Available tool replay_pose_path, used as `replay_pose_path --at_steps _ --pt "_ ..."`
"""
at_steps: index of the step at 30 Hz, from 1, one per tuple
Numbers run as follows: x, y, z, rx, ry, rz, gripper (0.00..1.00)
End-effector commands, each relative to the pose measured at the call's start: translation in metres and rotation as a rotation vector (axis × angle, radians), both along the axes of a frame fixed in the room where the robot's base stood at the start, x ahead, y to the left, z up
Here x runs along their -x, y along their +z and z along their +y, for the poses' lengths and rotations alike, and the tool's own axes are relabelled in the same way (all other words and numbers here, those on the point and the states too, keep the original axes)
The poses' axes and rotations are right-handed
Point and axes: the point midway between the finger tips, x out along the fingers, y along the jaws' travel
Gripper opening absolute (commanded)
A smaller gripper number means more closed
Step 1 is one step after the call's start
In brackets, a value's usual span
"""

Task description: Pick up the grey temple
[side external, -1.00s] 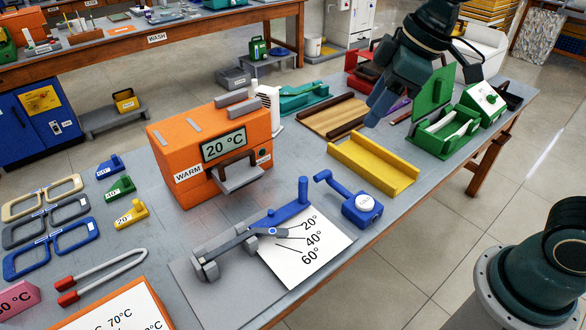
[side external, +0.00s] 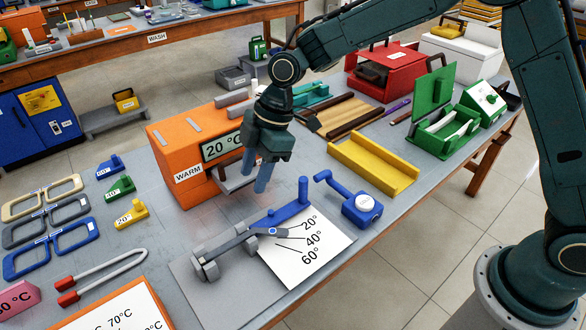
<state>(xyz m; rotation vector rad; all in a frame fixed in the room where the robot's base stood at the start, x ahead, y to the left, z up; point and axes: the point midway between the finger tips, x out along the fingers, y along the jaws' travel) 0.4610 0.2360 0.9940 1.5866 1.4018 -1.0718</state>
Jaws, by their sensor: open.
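A long dark grey bar, which looks like the grey temple (side external: 226,244), lies in the bending jig (side external: 190,279) at the front middle of the table. It runs between the jig's grey blocks toward a blue lever (side external: 284,216). My gripper (side external: 257,175) points down with its two blue-grey fingers apart and nothing visible between them. In the picture it is just above the jig, in front of the orange warmer (side external: 176,146), and it hides part of the warmer's front. The fingers appear clear of the temple. Their exact height cannot be told.
An angle card (side external: 322,262) lies right of the jig, and a blue device with a white dial (side external: 368,204) stands behind it. An empty yellow tray (side external: 372,165) is farther right. Grey (side external: 45,226) and blue (side external: 50,247) eyeglass frames lie at left.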

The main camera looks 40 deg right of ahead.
Motion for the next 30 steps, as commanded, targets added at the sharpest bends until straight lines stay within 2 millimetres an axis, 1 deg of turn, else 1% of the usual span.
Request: replay_pose_path --at_steps 1,3,6,16,20,23,30 --pt "-0.002 -0.009 0.006 -0.003 0.027 0.004 0.42" --pt "-0.004 -0.018 0.012 -0.008 0.055 0.005 0.42" --pt "-0.006 -0.026 0.018 -0.014 0.083 0.004 0.42" --pt "-0.006 -0.032 0.021 -0.016 0.094 0.005 0.42" --pt "-0.006 -0.04 0.025 -0.015 0.095 0.007 0.42" --pt "-0.006 -0.052 0.03 -0.015 0.095 0.007 0.42" --pt "-0.006 -0.085 0.043 -0.014 0.095 0.007 0.42"
